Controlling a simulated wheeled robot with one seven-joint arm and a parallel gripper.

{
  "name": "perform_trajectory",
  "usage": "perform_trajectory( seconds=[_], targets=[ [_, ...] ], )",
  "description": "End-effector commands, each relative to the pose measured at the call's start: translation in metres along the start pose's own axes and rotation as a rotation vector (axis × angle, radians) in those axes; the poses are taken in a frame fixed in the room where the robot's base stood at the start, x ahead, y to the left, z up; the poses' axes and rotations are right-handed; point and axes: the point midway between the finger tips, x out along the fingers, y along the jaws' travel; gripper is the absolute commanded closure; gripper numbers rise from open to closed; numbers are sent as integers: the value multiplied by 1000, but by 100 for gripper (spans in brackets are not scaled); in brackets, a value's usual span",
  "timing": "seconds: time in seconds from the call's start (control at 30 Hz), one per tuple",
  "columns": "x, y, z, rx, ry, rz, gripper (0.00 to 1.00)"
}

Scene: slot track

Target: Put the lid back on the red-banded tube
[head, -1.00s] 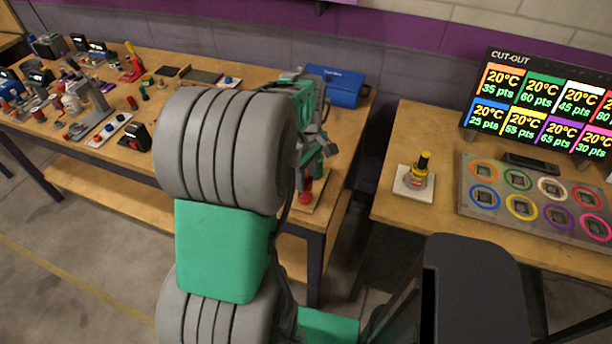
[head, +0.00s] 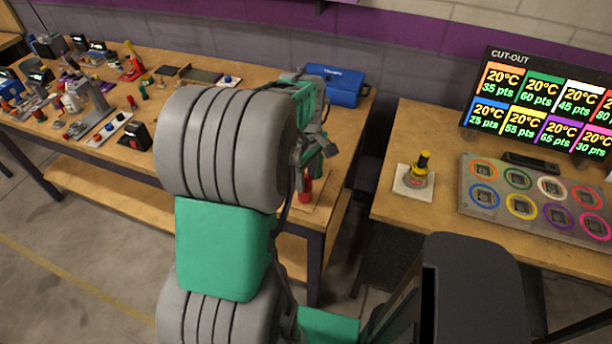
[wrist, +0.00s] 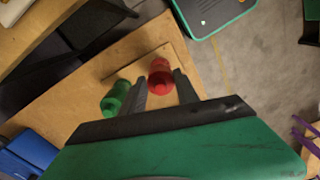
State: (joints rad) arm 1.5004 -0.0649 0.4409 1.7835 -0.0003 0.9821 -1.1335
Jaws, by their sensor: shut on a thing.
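A red cylinder (wrist: 160,76) with a rounded end is between my gripper's two dark fingers (wrist: 162,88) in the wrist view, and my gripper is shut on it. I cannot tell whether this red piece is the lid, the tube, or both together. In the head view the red cylinder (head: 306,187) shows upright below my wrist, over a pale wooden board near the bench's right front corner. A green cylinder (wrist: 115,98) stands beside the left finger on the same board (wrist: 136,60). My arm hides most of my gripper in the head view.
A blue box (head: 336,86) sits at the back right of the bench. Many tools and fixtures crowd its left part. A second table (head: 400,130) across a gap holds a yellow-and-red piece (head: 419,170) on a pale base and a panel of coloured rings (head: 536,200).

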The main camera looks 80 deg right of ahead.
Motion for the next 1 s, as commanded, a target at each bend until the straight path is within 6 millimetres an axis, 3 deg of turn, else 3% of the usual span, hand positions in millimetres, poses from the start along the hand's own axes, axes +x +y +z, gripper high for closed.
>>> perform_trajectory(
  seconds=[0.47,0.5,0.77,1.0],
  targets=[
    [0,0,0,0,0,0,100],
    [0,0,0,0,0,0,60],
    [0,0,0,0,0,0,38],
    [0,0,0,0,0,0,33]
  ],
)
